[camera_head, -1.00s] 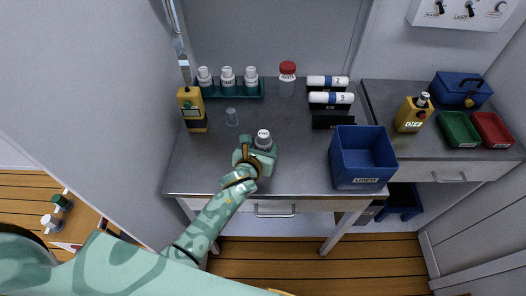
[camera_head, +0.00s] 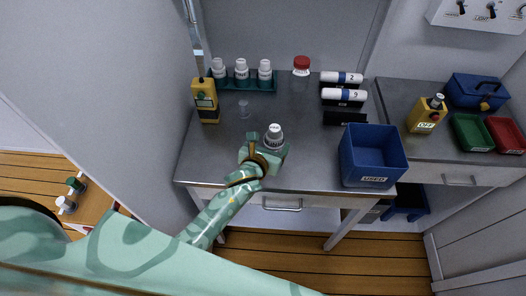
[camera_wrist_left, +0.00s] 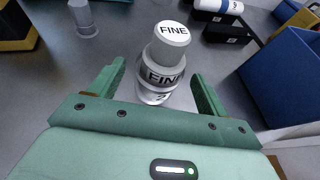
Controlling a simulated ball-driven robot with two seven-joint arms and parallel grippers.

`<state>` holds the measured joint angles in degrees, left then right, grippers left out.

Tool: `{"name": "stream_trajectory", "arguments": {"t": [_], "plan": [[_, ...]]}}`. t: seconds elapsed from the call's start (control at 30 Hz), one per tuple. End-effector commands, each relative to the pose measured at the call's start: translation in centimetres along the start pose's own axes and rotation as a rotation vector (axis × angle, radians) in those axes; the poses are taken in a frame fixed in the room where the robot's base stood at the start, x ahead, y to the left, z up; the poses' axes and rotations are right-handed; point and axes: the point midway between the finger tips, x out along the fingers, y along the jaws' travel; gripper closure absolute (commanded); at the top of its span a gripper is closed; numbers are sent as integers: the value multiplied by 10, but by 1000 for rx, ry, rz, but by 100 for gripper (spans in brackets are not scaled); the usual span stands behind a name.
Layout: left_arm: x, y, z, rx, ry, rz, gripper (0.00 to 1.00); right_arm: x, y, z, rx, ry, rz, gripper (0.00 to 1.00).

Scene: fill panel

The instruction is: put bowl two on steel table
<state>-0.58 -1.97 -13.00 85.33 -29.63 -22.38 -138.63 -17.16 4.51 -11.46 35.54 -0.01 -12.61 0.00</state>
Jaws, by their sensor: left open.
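The steel table (camera_head: 225,160) is a grey metal top with a drawer. A white-capped bottle marked FINE (camera_head: 275,131) stands upright near its front. In the left wrist view the bottle (camera_wrist_left: 171,35) rises from a round, pale metallic base marked 2 (camera_wrist_left: 153,97); I cannot tell whether that base is bowl two or part of the bottle. No other bowl shows clearly. My left gripper (camera_head: 269,146) is open, its fingers (camera_wrist_left: 158,75) on either side of the bottle's lower part, with gaps and no clear contact. My right gripper is out of view.
Several white bottles stand in a green rack (camera_head: 250,86) at the back. A red-lidded jar (camera_head: 301,68), rolls (camera_head: 342,94) and a blue USED bin (camera_head: 372,182) stand right.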

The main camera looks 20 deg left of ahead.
Motion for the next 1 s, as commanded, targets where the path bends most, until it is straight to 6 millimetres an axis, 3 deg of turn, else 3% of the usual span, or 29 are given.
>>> {"name": "stream_trajectory", "arguments": {"t": [0.2, 0.4, 1.0], "plan": [[-55, 0, 2, 2, 0, 0, 23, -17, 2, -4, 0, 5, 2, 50], [-85, 0, 1, 2, -1, 0, 23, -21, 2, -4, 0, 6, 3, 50], [-91, 0, 0, 0, -1, 0, 23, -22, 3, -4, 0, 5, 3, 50]]}}
